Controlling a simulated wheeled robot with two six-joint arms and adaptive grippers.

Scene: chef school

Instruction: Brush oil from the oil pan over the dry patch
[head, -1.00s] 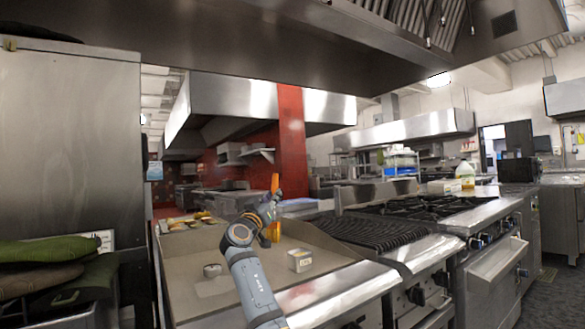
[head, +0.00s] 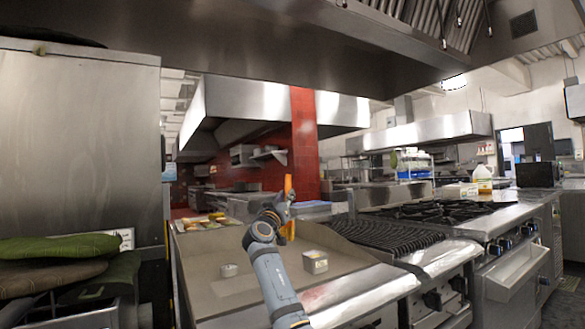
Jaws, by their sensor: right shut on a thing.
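My right gripper (head: 284,212) is shut on an orange brush (head: 289,188), which stands upright above the griddle. Its lower end shows below the jaws, apart from the small pans. A small square metal pan with a label (head: 315,262) sits on the griddle (head: 215,265) to the right of my arm. A paler patch (head: 233,284) shows on the griddle by the cup. I cannot tell how dry it is. My left gripper is not in view.
Several food pieces (head: 193,222) lie at the griddle's far left. A grill grate (head: 380,236) and burners (head: 435,211) stand to the right. Green and brown cushions (head: 55,262) lie at the left. A steel hood (head: 290,45) hangs overhead.

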